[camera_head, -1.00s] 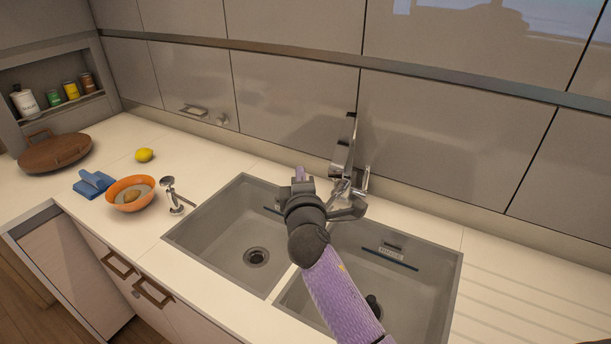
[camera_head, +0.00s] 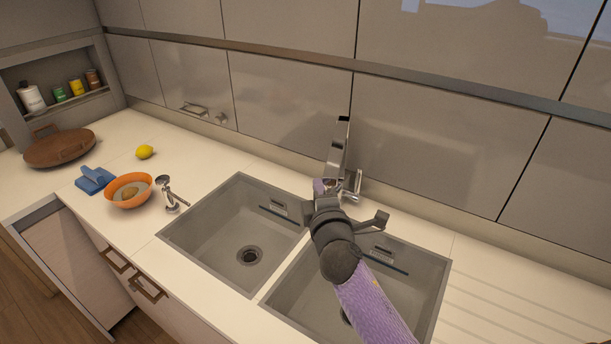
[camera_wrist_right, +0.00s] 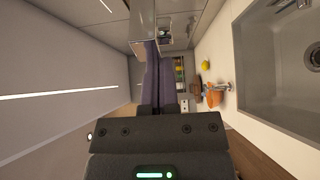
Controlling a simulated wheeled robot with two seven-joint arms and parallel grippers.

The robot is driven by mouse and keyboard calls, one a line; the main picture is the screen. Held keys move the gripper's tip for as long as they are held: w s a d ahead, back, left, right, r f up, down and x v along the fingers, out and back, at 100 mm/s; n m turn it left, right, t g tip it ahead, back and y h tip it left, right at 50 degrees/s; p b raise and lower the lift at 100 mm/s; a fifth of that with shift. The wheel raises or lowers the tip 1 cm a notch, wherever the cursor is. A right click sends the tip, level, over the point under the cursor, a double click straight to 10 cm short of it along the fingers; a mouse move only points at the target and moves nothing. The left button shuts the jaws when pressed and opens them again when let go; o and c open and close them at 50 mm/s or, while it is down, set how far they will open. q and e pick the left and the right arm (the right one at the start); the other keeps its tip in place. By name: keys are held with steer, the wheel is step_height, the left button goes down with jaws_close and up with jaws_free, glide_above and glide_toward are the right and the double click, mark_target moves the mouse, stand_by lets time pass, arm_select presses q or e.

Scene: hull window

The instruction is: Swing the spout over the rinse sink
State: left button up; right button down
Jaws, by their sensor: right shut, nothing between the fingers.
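The chrome faucet spout (camera_head: 338,158) rises behind the double sink, near the divider between the basins. Its lever (camera_head: 357,184) is just to its right. The left basin (camera_head: 215,240) and right basin (camera_head: 425,290) are both empty of dishes; I cannot tell which is the rinse sink. My right gripper (camera_head: 322,188) is shut and empty, its purple fingers close in front of the spout's lower part. Whether they touch is unclear. In the right wrist view the shut fingers (camera_wrist_right: 158,80) point toward a chrome part, likely the spout (camera_wrist_right: 141,25). My left gripper is out of view.
On the left counter are a soap dispenser (camera_head: 171,195), an orange bowl (camera_head: 128,188), a blue sponge-like item (camera_head: 94,180), a lemon (camera_head: 145,152) and a brown lidded pan (camera_head: 59,148). The wall panels (camera_head: 430,130) stand close behind the faucet. The ribbed drainboard (camera_head: 520,300) at right is clear.

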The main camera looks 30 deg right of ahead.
mark_target(333, 181)
steer(key=shift+s+d+r+n+y+p, duration=0.3)
steer(key=shift+s+d+y, duration=0.1)
steer(key=shift+s+d, duration=0.2)
steer(key=shift+s+d+r+n+y+p, duration=0.3)
steer(key=shift+s+d+y, duration=0.15)
steer(key=shift+d, duration=0.2)
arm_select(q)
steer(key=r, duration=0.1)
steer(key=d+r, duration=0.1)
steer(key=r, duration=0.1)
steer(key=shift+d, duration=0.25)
arm_select(e)
steer(key=s+d, duration=0.3)
steer(key=d, duration=0.2)
steer(key=shift+f, duration=0.45)
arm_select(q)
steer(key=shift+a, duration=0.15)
arm_select(e)
steer(key=shift+d, duration=0.15)
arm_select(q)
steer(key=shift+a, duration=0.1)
